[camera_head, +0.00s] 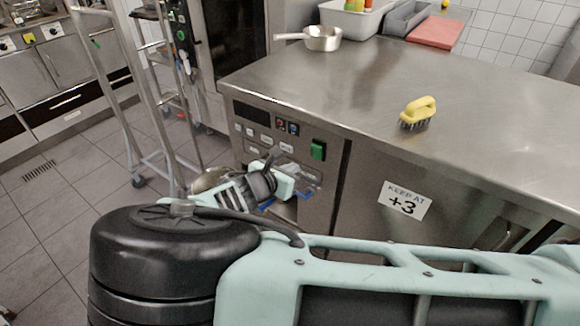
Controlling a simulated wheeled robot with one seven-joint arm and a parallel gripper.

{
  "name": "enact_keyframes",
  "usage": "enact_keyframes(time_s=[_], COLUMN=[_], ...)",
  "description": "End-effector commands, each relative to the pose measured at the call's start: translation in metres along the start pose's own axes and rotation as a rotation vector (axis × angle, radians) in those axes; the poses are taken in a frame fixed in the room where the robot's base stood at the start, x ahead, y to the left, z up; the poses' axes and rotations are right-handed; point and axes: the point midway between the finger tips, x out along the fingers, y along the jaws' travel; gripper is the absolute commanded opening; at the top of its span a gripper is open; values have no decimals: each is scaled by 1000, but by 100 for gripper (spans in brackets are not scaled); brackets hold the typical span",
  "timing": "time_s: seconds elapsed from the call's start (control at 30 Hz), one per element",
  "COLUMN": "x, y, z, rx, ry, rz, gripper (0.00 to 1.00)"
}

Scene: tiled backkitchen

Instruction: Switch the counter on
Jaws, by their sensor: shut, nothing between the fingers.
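The counter (385,85) is a steel unit with a flat top. Its front control panel has several small pale buttons, a dark display (252,113), a red-marked control (280,124) and a blue-marked control (293,128). A green switch (318,150) is at the panel's right side; I cannot tell whether it is on or off. My gripper (272,168) is shut in front of the lower panel, below and left of the green switch. It appears apart from that switch. My gripper and wrist hide part of the lower panel, and contact with the panel there cannot be told.
A yellow-handled brush (418,112), a pan (322,38), a grey tray (408,18) and a red board (436,32) are on the counter. A "KEEP AT +3" label (404,200) is on its front. A metal trolley (135,100) stands left; tiled floor (70,195) is open there.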

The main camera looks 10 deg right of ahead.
Motion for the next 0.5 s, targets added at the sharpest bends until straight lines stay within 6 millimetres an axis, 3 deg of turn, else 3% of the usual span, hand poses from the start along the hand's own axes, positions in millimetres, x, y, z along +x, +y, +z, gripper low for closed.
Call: enact_keyframes(time_s=[0.3, 0.5], x=[67, 90], y=[-1, -1], z=[1, 16], rx=[-1, 0], ry=[-2, 1], rz=[-3, -1], gripper=[0, 0])
